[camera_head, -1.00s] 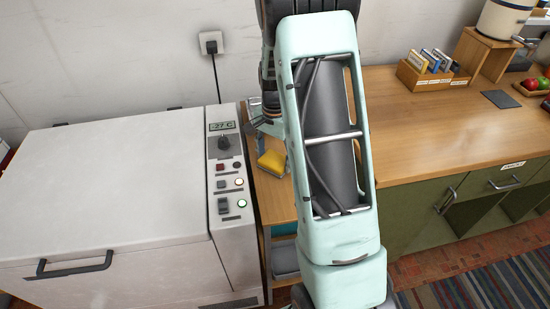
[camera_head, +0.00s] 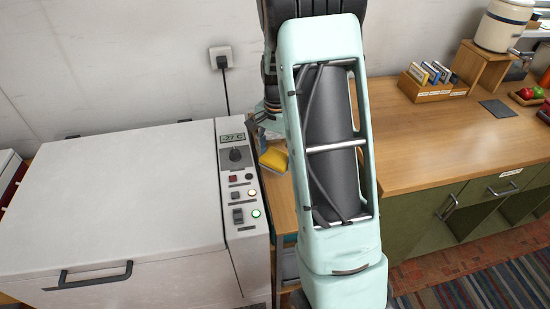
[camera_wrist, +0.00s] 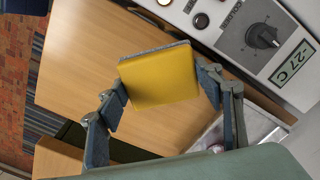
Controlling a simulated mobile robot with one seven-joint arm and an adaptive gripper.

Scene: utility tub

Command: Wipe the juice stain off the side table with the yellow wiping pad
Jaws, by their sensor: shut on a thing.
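The yellow wiping pad (camera_wrist: 158,80), with a grey layer along one edge, sits between the fingers of my gripper (camera_wrist: 163,95) in the wrist view. My gripper is shut on it. In the head view the yellow pad (camera_head: 273,159) shows just left of my arm, over the side table (camera_head: 284,207); my arm hides most of the gripper. In the wrist view the bare wooden side table (camera_wrist: 85,65) spreads behind and left of the pad. I cannot tell whether the pad touches it. No juice stain is visible; pad and arm hide part of the top.
A white chest freezer (camera_head: 110,200) with a control panel (camera_head: 240,185) stands close on the left. A wooden counter (camera_head: 440,135) with green cabinets is on the right, holding a card box (camera_head: 432,90) and a dispenser (camera_head: 503,25). A wall socket (camera_head: 221,57) is behind.

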